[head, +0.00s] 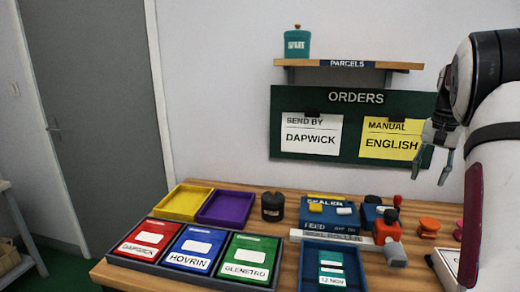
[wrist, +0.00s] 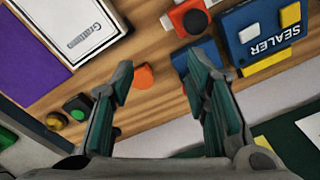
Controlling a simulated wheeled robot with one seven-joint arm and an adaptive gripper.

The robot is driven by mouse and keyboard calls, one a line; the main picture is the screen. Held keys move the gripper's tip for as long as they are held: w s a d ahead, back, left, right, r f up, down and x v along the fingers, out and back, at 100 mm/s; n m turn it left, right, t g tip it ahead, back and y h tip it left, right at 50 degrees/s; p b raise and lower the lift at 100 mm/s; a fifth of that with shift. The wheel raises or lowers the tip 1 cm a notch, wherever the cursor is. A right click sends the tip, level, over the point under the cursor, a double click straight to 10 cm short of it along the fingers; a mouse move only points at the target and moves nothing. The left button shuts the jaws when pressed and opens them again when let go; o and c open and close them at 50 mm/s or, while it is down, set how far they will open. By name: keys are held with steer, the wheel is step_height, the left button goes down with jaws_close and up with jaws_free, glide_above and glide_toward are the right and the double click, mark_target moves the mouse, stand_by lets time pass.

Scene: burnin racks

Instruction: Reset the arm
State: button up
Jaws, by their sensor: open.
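My gripper (head: 434,168) is raised at the right of the head view, in front of the right edge of the green orders board (head: 350,105). Its two fingers are spread apart with nothing between them. In the wrist view my gripper (wrist: 160,68) is open above the wooden bench (wrist: 150,45). An orange knob-shaped piece (wrist: 145,78) shows in the gap between the fingers, on the bench below. My arm fills the right side of the head view and hides part of the wall and bench there.
The bench holds red (head: 142,242), blue (head: 195,248) and green (head: 248,258) labelled trays, yellow (head: 183,202) and purple (head: 226,208) trays, and a blue sealer (head: 325,207). A shelf (head: 350,64) with a teal jar (head: 297,42) is above the board. A grey door (head: 95,110) stands left.

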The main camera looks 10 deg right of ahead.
steer(key=s+a+r+n+t+p, duration=0.1)
steer(key=s+a+r+n+p, duration=0.25)
steer(key=a, duration=0.85)
steer(key=s+a+r+n+t, duration=0.15)
steer(key=s+a+r, duration=0.45)
steer(key=a, duration=0.6)
steer(key=s+a+f+n+p, duration=0.1)
steer(key=s+a+n+p, duration=0.1)
steer(key=s+a, duration=0.5)
steer(key=s+a+f+n+t+p, duration=0.1)
steer(key=s+a+n, duration=0.3)
steer(key=s+a, duration=0.4)
steer(key=s+f, duration=0.1)
steer(key=s, duration=0.2)
steer(key=shift+a+p, duration=0.15)
steer(key=shift+p, duration=0.2)
steer(key=shift+s, duration=0.1)
